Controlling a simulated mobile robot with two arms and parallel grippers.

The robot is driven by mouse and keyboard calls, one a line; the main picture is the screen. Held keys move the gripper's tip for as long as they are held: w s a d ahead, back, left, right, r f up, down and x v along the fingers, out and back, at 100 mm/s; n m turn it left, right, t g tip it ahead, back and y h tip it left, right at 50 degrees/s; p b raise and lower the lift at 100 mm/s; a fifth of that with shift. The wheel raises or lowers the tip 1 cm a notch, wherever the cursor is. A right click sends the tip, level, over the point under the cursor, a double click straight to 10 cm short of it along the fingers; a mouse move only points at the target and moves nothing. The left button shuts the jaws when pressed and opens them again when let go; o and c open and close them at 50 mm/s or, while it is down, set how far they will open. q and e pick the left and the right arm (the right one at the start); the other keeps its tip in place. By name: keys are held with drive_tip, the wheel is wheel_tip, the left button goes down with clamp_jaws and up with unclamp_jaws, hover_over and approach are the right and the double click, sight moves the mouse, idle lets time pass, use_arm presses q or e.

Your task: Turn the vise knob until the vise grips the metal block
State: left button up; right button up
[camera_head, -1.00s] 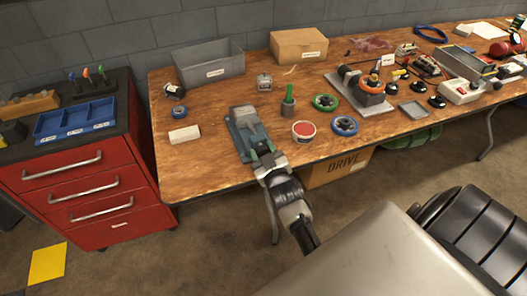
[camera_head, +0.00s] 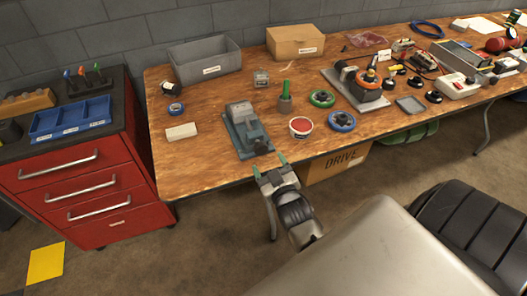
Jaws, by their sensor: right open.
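The blue-grey vise (camera_head: 252,140) stands near the front edge of the wooden table. A light grey block (camera_head: 240,111) shows at its back end; I cannot tell whether the jaws touch it. A small dark part at the vise's front end, facing me, may be the knob; it is too small to be sure. My right gripper (camera_head: 269,166) is just in front of the vise, by the table's edge. Its green-tipped fingers are spread apart with nothing between them, clear of the vise. My left gripper is not in view.
A red-topped round tin (camera_head: 301,127), a blue ring (camera_head: 341,121) and a green ring (camera_head: 321,98) lie right of the vise. A red drawer cabinet (camera_head: 80,190) stands left of the table (camera_head: 205,165).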

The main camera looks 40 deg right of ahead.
drive_tip(key=v, duration=0.4)
idle(0.4)
drive_tip(key=s+a+f+n+g+y, duration=0.15)
drive_tip(key=s+a+f+g, duration=0.3)
drive_tip(key=f, duration=0.85)
drive_tip(key=s+a+f+m+g+y, duration=0.1)
drive_tip(key=s+a+f+g+y, duration=0.3)
drive_tip(key=f, duration=1)
drive_tip(key=s+f+g, duration=0.2)
drive_tip(key=s+f, duration=0.2)
drive_tip(key=s, duration=0.4)
drive_tip(key=s+d+f+g+p, duration=0.1)
drive_tip(key=s+f+g, duration=0.2)
drive_tip(key=s+f, duration=0.2)
drive_tip(key=s+f+n+g, duration=0.1)
drive_tip(key=s+f, duration=0.3)
drive_tip(key=s, duration=0.7)
drive_tip(key=shift+d+f+g+h+p, duration=0.15)
drive_tip(key=shift+d+g+h+p, duration=0.15)
drive_tip(key=shift+d+g+h, duration=0.25)
drive_tip(key=shift+a, duration=0.15)
